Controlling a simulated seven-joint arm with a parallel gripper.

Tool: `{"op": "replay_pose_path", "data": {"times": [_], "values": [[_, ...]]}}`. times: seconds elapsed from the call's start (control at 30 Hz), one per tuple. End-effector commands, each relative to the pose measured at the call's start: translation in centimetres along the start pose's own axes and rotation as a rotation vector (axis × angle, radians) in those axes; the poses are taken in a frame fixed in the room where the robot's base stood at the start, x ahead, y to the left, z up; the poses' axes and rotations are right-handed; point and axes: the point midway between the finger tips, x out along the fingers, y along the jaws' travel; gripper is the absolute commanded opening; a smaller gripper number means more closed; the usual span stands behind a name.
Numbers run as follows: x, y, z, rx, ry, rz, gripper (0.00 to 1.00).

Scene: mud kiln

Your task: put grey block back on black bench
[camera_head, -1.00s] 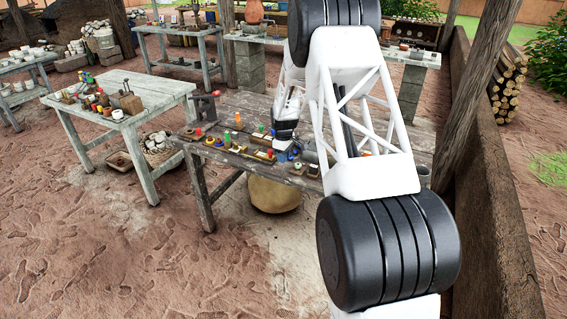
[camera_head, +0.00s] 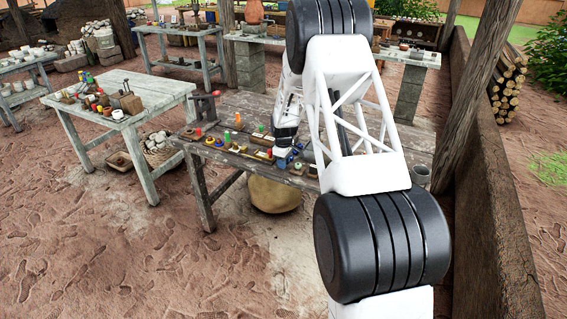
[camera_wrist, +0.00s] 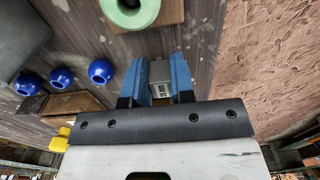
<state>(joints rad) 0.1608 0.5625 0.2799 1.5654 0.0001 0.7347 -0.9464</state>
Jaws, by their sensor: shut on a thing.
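A small grey block (camera_wrist: 160,76) with a pale, dark-marked label sits between the blue fingers of my gripper (camera_wrist: 159,62) in the wrist view. My gripper is shut on it. The bench below, dark weathered wood, shows in the wrist view (camera_wrist: 90,45) and in the head view (camera_head: 245,104). In the head view my gripper (camera_head: 284,158) is at the bench's front edge, among small items. The block cannot be made out there. I cannot tell whether the block touches the bench top.
In the wrist view, a green ring on a wooden base (camera_wrist: 130,12) lies just beyond the fingers. Several blue round pieces (camera_wrist: 100,71) and a brown block (camera_wrist: 75,103) are at left. Bare ground (camera_wrist: 265,60) lies right, past the edge. A paler table (camera_head: 145,92) stands left.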

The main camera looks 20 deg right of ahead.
Motion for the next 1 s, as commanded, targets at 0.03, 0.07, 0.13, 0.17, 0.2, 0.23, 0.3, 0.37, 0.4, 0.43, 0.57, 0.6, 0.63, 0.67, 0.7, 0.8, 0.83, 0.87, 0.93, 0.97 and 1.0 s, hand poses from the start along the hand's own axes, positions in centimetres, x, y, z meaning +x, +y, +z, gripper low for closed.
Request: {"op": "replay_pose_path", "data": {"times": [0.03, 0.07, 0.13, 0.17, 0.2, 0.23, 0.3, 0.37, 0.4, 0.43, 0.57, 0.6, 0.63, 0.67, 0.7, 0.8, 0.83, 0.87, 0.93, 0.97, 1.0], "values": [[-0.07, 0.03, -0.02, 0.0, 0.001, 0.001, 0.0], [-0.08, 0.02, -0.01, 0.0, 0.001, 0.001, 0.0], [-0.08, 0.02, -0.02, 0.0, 0.001, 0.001, 0.0], [-0.08, 0.02, -0.02, 0.0, 0.001, 0.001, 0.0], [-0.06, 0.02, -0.02, 0.0, 0.001, 0.001, 0.0], [-0.03, 0.02, -0.01, 0.0, 0.001, 0.001, 0.0], [0.11, 0.01, -0.01, 0.0, 0.0, 0.001, 0.0], [0.24, 0.01, -0.01, 0.0, 0.0, 0.001, 0.0], [0.2, 0.02, -0.01, 0.0, 0.001, 0.001, 0.29], [0.2, 0.02, -0.01, 0.0, 0.001, 0.001, 0.34], [0.2, 0.01, -0.01, 0.0, 0.001, 0.001, 0.48], [0.2, 0.01, -0.01, 0.0, 0.001, 0.001, 0.48], [0.2, 0.01, -0.01, 0.0, 0.001, 0.001, 0.48], [0.2, 0.01, -0.01, 0.0, 0.001, 0.001, 0.48], [0.2, 0.01, -0.01, 0.0, 0.001, 0.001, 0.48], [0.18, 0.02, -0.01, 0.0, 0.001, 0.001, 0.48], [0.15, 0.02, -0.01, 0.0, 0.001, 0.001, 0.48], [0.1, 0.02, -0.01, 0.0, 0.001, 0.001, 0.48], [-0.09, 0.02, -0.02, 0.0, 0.001, 0.001, 0.48], [-0.22, 0.02, -0.02, 0.0, 0.001, 0.001, 0.48], [-0.44, 0.03, -0.02, 0.0, 0.001, 0.002, 0.48]]}}
